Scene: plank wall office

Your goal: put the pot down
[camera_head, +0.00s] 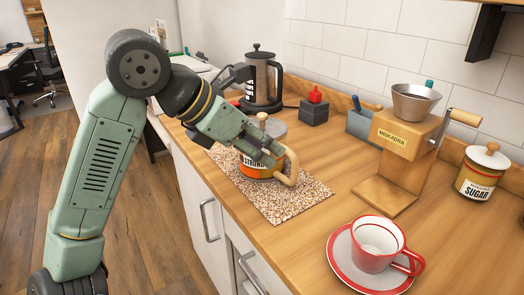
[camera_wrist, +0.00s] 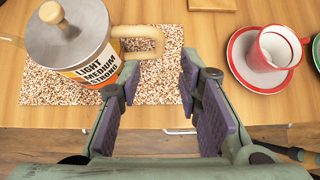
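The pot (camera_head: 257,171) is a canister-like vessel with an orange and white label, a grey lid with a wooden knob and a pale wooden handle. It stands upright on a speckled mat (camera_head: 288,204) on the counter. In the wrist view the pot (camera_wrist: 84,52) is at the upper left, with its handle reaching toward the space ahead of my fingers. My gripper (camera_wrist: 160,78) is open, with nothing between its fingers. The left finger is close beside the pot; I cannot tell whether they touch. In the head view my gripper (camera_head: 268,145) partly covers the pot.
A red-rimmed cup (camera_head: 377,242) on a saucer (camera_head: 344,262) stands at the front right. Counter between mat and saucer is clear.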

